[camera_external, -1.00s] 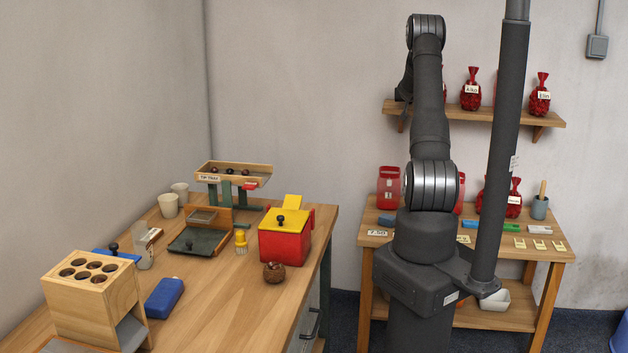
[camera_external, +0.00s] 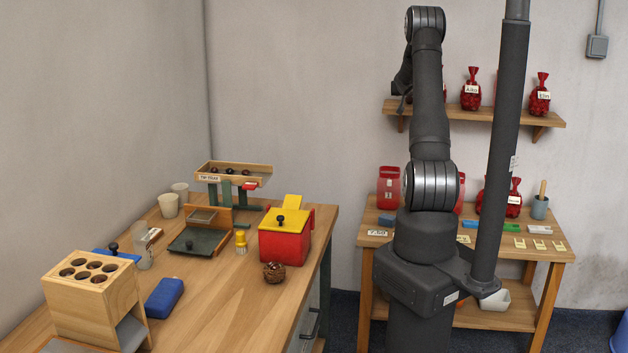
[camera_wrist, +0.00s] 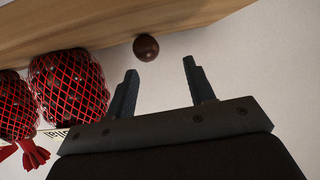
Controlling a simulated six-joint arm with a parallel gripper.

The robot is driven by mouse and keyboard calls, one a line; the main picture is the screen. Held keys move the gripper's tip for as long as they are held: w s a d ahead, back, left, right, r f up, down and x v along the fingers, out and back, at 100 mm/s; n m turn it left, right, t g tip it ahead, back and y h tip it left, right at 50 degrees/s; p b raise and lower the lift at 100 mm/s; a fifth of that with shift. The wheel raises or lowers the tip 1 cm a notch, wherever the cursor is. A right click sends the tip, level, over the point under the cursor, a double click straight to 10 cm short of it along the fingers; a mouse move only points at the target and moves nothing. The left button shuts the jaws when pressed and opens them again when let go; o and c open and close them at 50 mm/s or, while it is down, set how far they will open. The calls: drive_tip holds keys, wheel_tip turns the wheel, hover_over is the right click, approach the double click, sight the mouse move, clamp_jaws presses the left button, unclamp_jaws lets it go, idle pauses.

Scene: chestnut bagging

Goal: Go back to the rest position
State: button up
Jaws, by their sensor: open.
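In the wrist view my gripper (camera_wrist: 160,92) is open, its two dark fingers spread apart with nothing between them. A round brown chestnut-like ball (camera_wrist: 146,48) shows beyond the fingertips, apart from them, against the wooden shelf edge. Red net bags filled with brown chestnuts (camera_wrist: 70,85) show at the left of the wrist view, beside a partly covered name label.
A wall shelf (camera_external: 475,113) holds labelled red bags. Below it a side table (camera_external: 545,252) carries more bags and small blocks. The workbench (camera_external: 215,310) at left holds a red box with yellow lid (camera_external: 284,240), a holed wooden block (camera_external: 92,300) and a brown netted ball (camera_external: 274,272).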

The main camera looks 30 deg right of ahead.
drive_tip(key=s+a+f+n+t+y, duration=0.1)
drive_tip(key=s+a+f+n+y, duration=0.1)
drive_tip(key=a+f, duration=0.6)
drive_tip(key=s+a+f+n+t+y, duration=0.1)
drive_tip(key=a+f, duration=0.7)
drive_tip(key=a, duration=1.1)
drive_tip(key=s+a+f+n+t+y, duration=0.1)
drive_tip(key=s+a+f+n+y, duration=0.2)
drive_tip(key=a+f, duration=0.5)
drive_tip(key=s+a+y, duration=0.1)
drive_tip(key=a, duration=0.5)
drive_tip(key=shift+n+t, duration=0.4)
drive_tip(key=shift+a, duration=0.1)
